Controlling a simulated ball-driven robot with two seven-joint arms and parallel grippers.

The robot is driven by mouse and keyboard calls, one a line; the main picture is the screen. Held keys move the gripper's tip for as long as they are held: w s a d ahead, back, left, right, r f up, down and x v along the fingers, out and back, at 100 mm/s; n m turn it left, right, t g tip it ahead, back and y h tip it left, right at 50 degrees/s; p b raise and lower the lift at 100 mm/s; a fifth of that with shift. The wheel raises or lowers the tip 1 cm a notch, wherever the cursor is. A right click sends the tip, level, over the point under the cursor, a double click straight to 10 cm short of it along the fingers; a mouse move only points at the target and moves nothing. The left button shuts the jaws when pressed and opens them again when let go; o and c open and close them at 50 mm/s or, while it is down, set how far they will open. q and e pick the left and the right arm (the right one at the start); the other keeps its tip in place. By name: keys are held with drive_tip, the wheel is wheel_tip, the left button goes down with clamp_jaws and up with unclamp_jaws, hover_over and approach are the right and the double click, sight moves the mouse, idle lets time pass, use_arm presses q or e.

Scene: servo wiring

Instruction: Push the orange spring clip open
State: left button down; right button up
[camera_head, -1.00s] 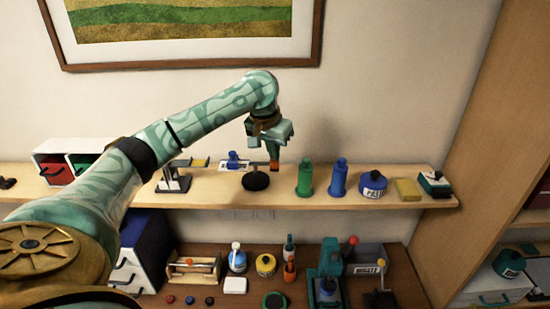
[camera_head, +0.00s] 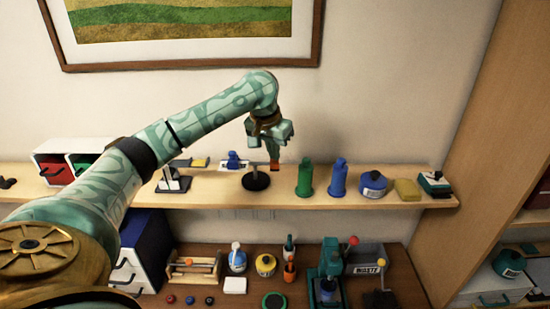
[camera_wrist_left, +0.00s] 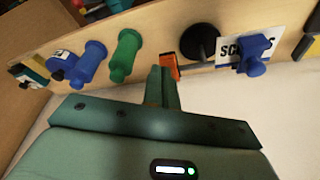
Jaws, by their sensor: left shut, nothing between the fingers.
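The orange spring clip (camera_head: 274,164) is a small orange-red piece at the upper shelf, just below my left gripper (camera_head: 272,148) in the head view. It also shows in the wrist view (camera_wrist_left: 174,67), right beside my left fingertips (camera_wrist_left: 160,72). My left gripper is shut, with nothing between its fingers. I cannot tell whether the fingertips touch the clip. The fingers partly cover the clip in the wrist view. My right gripper is not in view.
A black round stand (camera_head: 256,181) is left of the clip, with a blue piece (camera_head: 233,160) further left. A green bottle (camera_head: 304,178) and a blue bottle (camera_head: 338,178) stand to the right. The wall rises behind the shelf (camera_head: 400,199).

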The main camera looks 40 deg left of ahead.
sight(276, 167)
use_arm(q)
drive_tip(key=shift+f, duration=0.15)
idle(0.4)
drive_tip(key=shift+f, duration=1.55)
drive_tip(key=shift+w+a+r, duration=0.1)
drive_tip(key=shift+w+a, duration=0.35)
drive_tip(key=shift+w, duration=0.05)
